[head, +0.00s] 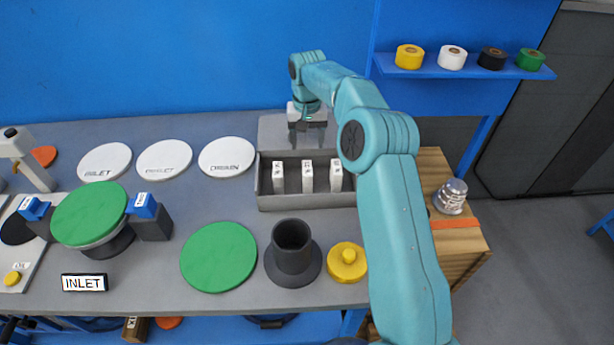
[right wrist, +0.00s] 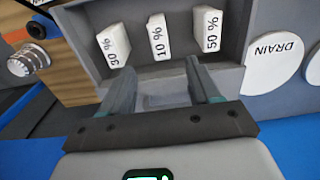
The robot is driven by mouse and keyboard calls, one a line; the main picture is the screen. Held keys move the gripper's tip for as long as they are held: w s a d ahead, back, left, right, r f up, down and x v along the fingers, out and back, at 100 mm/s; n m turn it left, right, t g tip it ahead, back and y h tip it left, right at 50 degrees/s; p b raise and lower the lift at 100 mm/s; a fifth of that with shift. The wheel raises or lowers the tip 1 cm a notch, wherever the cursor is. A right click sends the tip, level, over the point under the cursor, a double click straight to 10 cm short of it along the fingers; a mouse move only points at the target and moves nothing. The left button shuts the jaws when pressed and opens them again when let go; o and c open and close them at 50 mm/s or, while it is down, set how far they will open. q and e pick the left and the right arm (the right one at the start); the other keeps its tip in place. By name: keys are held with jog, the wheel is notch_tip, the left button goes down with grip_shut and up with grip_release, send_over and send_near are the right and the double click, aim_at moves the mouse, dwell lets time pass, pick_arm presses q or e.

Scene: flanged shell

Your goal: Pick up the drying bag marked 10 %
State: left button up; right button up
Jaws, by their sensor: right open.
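The drying bag marked 10 % (right wrist: 159,37) is a small white upright packet, the middle one of three in a grey box (head: 305,200). In the head view it is the middle bag (head: 307,176). The bag marked 50 % (right wrist: 207,30) is right of it in the right wrist view; the other (right wrist: 113,45) is left, its label reading 30 or 90 %. My right gripper (head: 307,140) is open and empty, above the back of the box. In the right wrist view its fingers (right wrist: 161,78) point towards the 10 % bag without touching it. My left gripper is not in view.
White discs (head: 228,156) lie left of the box, one marked DRAIN. A green disc (head: 219,257), a dark flanged tube (head: 293,252) and a yellow knobbed part (head: 346,262) stand in front. A wooden crate (head: 447,210) is at the right. A blue wall closes the back.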

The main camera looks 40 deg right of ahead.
aim_at(307, 168)
jog(key=f, duration=0.5)
jog(key=shift+s+f, duration=0.25)
jog(key=shift+f, duration=0.05)
notch_tip(307, 168, down, 6)
jog(key=shift+w+r+p, duration=0.1)
jog(key=shift+r+p, duration=0.15)
jog(key=shift+p, duration=0.85)
jog(key=shift+a, duration=0.1)
jog(key=c, duration=1.1)
jog(key=shift+r, duration=0.15)
